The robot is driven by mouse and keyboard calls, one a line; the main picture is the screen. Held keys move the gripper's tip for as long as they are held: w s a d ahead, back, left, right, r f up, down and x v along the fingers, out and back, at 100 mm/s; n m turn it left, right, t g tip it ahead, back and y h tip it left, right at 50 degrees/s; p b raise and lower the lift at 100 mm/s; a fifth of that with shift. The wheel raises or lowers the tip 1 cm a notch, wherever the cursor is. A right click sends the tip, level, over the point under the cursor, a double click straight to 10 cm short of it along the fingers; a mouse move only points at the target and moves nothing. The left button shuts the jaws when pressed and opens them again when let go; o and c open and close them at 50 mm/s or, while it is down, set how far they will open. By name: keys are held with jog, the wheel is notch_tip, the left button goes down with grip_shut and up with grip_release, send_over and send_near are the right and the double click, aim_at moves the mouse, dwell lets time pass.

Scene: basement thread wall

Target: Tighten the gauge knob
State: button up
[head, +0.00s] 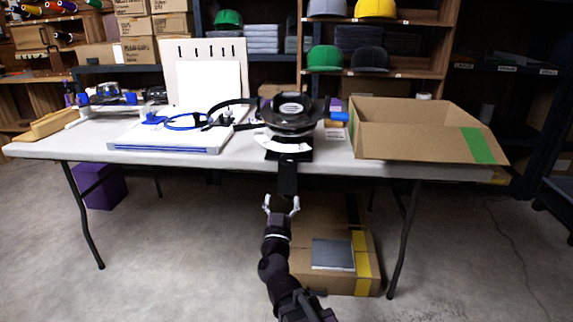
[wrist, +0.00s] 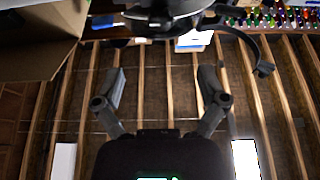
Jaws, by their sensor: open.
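A black round cap-hooping fixture (head: 291,112) stands at the table's front edge in the head view, with a white curved plate (head: 285,144) on its near side. I cannot make out the gauge knob for certain. A dark piece (head: 288,178) hangs below the fixture in front of the table edge. My gripper (head: 281,203) is below and in front of the fixture, open and empty, fingers pointing towards it. In the wrist view my gripper (wrist: 162,82) has its fingers wide apart with nothing between them. The underside of the fixture (wrist: 165,12) shows beyond them, cut off at the top.
An open cardboard box (head: 400,140) stands right of the fixture on the white table (head: 230,165). A white board with blue edges (head: 165,140) lies to the left. A taped carton (head: 315,278) is on the floor below the table. Floor in front is clear.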

aim_at(287, 163)
jog(key=shift+w, duration=0.1)
jog(key=shift+p+x, duration=2.65)
jog(key=shift+x, duration=4.15)
jog(key=shift+c, duration=0.2)
jog(key=c, duration=1.1)
jog(key=shift+r+m+h, duration=0.1)
jog(key=shift+m+h, duration=0.5)
jog(key=shift+m, duration=0.6)
jog(key=o, duration=1.1)
jog(key=shift+o, duration=0.2)
jog(key=shift+n, duration=0.5)
